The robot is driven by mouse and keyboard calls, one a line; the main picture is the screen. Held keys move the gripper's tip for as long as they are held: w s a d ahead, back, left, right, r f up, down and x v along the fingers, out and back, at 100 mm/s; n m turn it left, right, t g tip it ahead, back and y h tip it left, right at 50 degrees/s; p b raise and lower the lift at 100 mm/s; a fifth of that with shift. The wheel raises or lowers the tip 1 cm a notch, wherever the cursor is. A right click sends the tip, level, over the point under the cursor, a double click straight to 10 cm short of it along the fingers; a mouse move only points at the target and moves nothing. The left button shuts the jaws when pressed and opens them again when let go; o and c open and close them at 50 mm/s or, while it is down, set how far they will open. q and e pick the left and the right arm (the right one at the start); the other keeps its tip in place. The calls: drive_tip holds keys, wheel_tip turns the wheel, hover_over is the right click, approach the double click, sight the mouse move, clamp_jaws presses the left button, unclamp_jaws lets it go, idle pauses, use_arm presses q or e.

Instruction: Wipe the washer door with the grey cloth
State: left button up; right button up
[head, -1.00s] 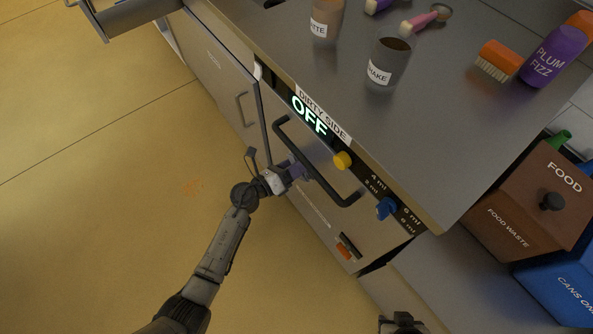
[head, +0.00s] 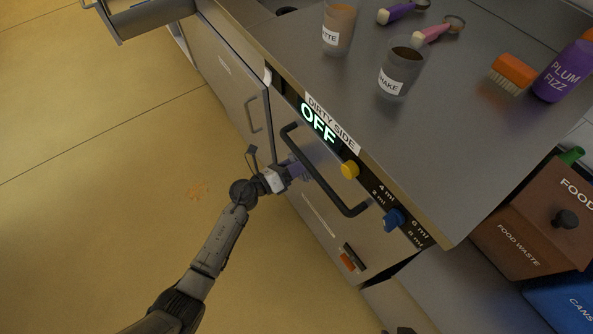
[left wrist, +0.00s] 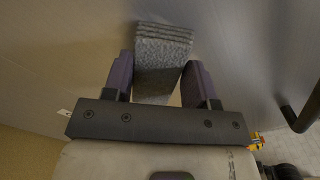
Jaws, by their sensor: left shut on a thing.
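The washer door (head: 325,215) is the grey metal front panel below the OFF display, with a black bar handle (head: 318,172) across it. My left gripper (head: 300,175) is at the door's upper left, close to the handle. In the left wrist view my left gripper (left wrist: 165,80) is shut on the folded grey cloth (left wrist: 162,50), which is held between its purple fingers against or very near the metal panel. Contact is hard to tell. In the head view the cloth is hidden by the gripper.
A yellow knob (head: 350,170) and a blue knob (head: 394,219) stick out from the control strip. Cups (head: 400,75), a brush (head: 513,74) and a purple bottle (head: 567,70) stand on the counter. A food waste bin (head: 520,240) is at right. The floor at left is open.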

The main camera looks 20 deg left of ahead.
use_arm(q)
drive_tip(key=shift+w+a, duration=0.4)
drive_tip(key=shift+a, duration=0.05)
drive_tip(key=w+a+b, duration=0.2)
drive_tip(key=a, duration=0.1)
drive_tip(key=shift+w, duration=0.3)
idle(0.4)
drive_tip(key=shift+r, duration=0.15)
drive_tip(key=shift+r+p, duration=0.4)
drive_tip(key=shift+p, duration=0.2)
